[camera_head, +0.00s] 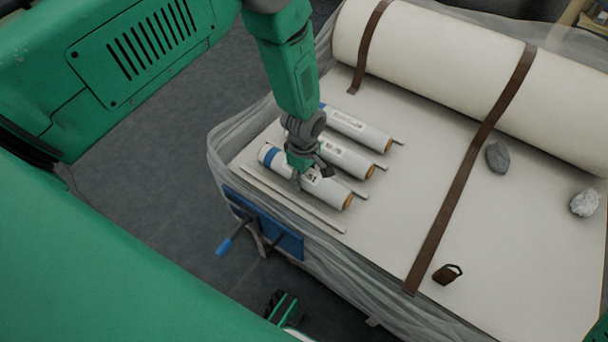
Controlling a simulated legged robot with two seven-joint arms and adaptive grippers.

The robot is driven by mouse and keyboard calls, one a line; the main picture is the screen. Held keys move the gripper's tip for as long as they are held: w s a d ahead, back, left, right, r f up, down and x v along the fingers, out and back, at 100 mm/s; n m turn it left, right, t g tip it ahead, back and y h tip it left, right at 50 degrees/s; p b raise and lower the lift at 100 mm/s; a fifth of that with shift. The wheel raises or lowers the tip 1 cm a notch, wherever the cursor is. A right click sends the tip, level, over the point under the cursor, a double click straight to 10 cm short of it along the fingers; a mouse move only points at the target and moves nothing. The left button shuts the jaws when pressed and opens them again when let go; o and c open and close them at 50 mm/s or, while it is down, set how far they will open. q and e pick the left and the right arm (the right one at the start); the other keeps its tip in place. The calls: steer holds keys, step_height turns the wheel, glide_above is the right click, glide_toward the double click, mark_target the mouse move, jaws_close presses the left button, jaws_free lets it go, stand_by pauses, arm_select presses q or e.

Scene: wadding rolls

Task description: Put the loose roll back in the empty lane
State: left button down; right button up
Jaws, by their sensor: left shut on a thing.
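Three white rolls with printed labels and tan ends lie side by side on the pale table top. The nearest roll (335,192) has a blue band at its left end. My left gripper (299,178) comes down from above and is shut on this roll near its middle, hiding part of it. The roll is over the lane between the front rail (290,199) and the rail behind it; I cannot tell whether it touches the bottom. The middle roll (350,157) and far roll (357,127) lie in the lanes behind. My right gripper is not clearly visible.
A large cream roll (450,60) lies along the back under brown straps (460,190). A blue-handled clamp (232,239) hangs at the front edge.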

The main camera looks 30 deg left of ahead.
arm_select(q)
steer(key=c, duration=0.7)
jaws_free()
step_height(320, 180, up, 13)
steer(key=p, duration=0.5)
steer(key=shift+r, duration=0.15)
steer(key=s+a+f+m, duration=0.1)
steer(key=s+m, duration=0.4)
steer(key=s, duration=0.4)
steer(key=s+a+f+m, duration=0.2)
steer(key=s+m, duration=0.4)
steer(key=s, duration=0.3)
steer(key=s+a+f+m, duration=0.1)
steer(key=s+m, duration=0.5)
steer(key=s, duration=0.3)
steer(key=shift+s+a+f+t, duration=0.15)
steer(key=shift+a+t, duration=0.15)
